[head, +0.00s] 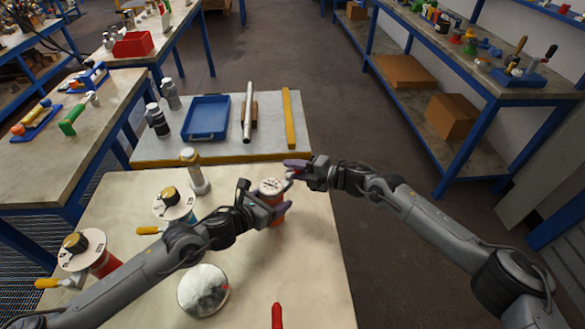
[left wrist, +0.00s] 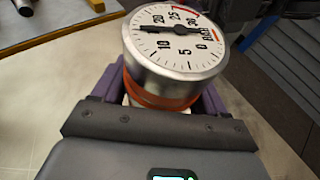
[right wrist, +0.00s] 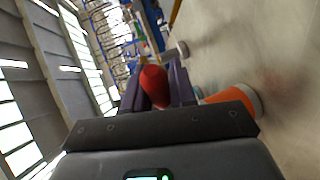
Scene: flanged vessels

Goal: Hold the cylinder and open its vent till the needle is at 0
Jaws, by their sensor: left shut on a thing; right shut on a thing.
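The cylinder has an orange-red body and a round white gauge (head: 271,187) on top. It stands upright on the near table. In the left wrist view the gauge (left wrist: 187,45) reads in bar and its black needle points near 15. My left gripper (head: 262,207) is shut on the cylinder's body, with a purple finger on either side below the dial. My right gripper (head: 296,170) is beside the cylinder's top. In the right wrist view its fingers are shut on a red knob (right wrist: 154,84), apparently the vent; the orange cylinder (right wrist: 232,100) is to its right.
A blue tray (head: 206,117) lies behind.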

